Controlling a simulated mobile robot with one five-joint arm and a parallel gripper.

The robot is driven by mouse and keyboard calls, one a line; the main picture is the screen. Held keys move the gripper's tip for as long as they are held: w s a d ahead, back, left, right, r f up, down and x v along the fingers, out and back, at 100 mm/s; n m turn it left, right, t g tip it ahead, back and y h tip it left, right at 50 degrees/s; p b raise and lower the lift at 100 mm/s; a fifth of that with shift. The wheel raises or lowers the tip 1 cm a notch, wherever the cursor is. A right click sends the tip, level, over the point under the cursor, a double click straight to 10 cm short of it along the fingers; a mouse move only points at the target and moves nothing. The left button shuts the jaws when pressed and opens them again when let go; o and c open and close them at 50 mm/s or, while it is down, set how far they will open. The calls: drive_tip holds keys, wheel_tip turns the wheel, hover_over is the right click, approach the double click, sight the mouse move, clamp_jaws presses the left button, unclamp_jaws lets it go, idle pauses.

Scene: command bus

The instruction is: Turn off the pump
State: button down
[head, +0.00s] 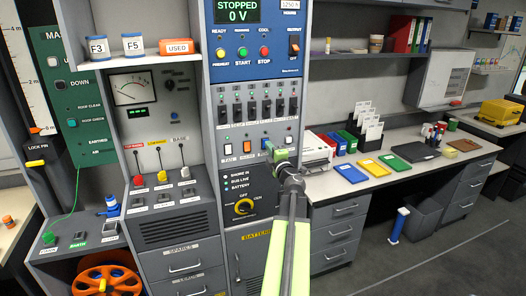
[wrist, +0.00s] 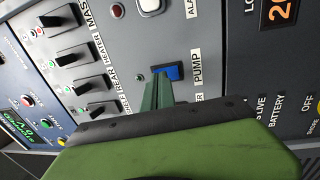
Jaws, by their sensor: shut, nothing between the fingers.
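The pump switch is a blue rocker (wrist: 168,71) beside the label PUMP in the wrist view. In the head view the blue rocker (head: 264,144) sits in the lower row of the panel, partly hidden by my gripper. My gripper (wrist: 158,88) is shut and empty, its green fingertips right at the rocker's edge; I cannot tell whether they touch it. In the head view my gripper (head: 271,150) reaches up to the panel. A small lamp (wrist: 140,78) near the rocker looks dark. Whether the rocker is on or off is not clear.
A white rocker (head: 228,149) and an orange rocker (head: 247,146) lie left of the blue one. A display (head: 237,12) reads STOPPED, 0 V. A desk with trays is at right.

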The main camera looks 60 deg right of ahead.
drive_tip(key=shift+w+d, duration=0.1)
drive_tip(key=shift+w, duration=0.2)
drive_tip(key=shift+w+r, duration=0.1)
